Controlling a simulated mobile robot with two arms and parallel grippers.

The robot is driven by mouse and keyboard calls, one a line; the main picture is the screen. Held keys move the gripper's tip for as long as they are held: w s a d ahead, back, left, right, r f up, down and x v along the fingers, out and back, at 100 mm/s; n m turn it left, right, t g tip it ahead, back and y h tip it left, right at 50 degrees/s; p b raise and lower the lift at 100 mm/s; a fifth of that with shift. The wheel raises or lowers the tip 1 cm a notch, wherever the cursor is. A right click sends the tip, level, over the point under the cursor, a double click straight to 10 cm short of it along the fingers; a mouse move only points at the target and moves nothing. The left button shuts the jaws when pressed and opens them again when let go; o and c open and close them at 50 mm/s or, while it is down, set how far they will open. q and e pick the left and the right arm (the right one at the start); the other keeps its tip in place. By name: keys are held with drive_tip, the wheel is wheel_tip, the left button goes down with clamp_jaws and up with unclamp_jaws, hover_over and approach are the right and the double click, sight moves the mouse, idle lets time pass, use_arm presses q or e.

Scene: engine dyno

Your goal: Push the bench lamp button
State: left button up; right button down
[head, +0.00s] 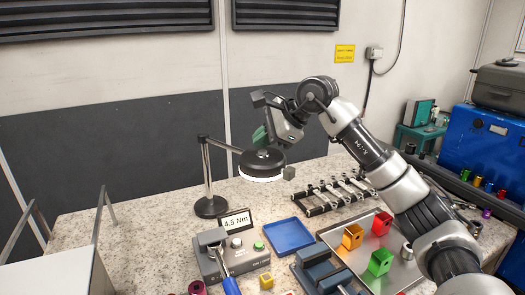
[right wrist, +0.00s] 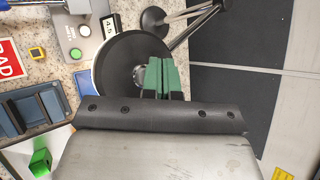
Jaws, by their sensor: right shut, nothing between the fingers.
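The bench lamp has a round dark head (head: 262,162) with a bright white ring along its underside, on an arm from a post with a black base (head: 211,206). My right gripper (head: 260,137) is just above the lamp head, green fingers pointing down, shut and empty. In the right wrist view the shut fingers (right wrist: 160,80) overlap the lamp head (right wrist: 112,66), beside a small round grey part (right wrist: 141,76) on its top. I cannot tell whether the fingertips touch it. My left gripper is out of view.
A grey box (head: 218,267) with white and green buttons stands below the lamp, with a 4.5 Nm display (head: 235,220) behind it. A blue tray (head: 288,236), a rack of metal parts (head: 335,194) and a metal tray (head: 401,275) with coloured blocks lie to the right.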

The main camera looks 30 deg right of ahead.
sight(263, 152)
drive_tip(key=shift+f, duration=0.15)
idle(0.4)
drive_tip(key=shift+f+b, duration=0.3)
drive_tip(key=shift+f, duration=0.05)
drive_tip(key=shift+r, duration=0.1)
drive_tip(key=shift+r+p, duration=0.35)
drive_tip(key=shift+p, duration=0.1)
drive_tip(key=shift+r, duration=0.1)
wheel_tip(263, 152, up, 6)
drive_tip(key=p, duration=0.5)
idle(0.5)
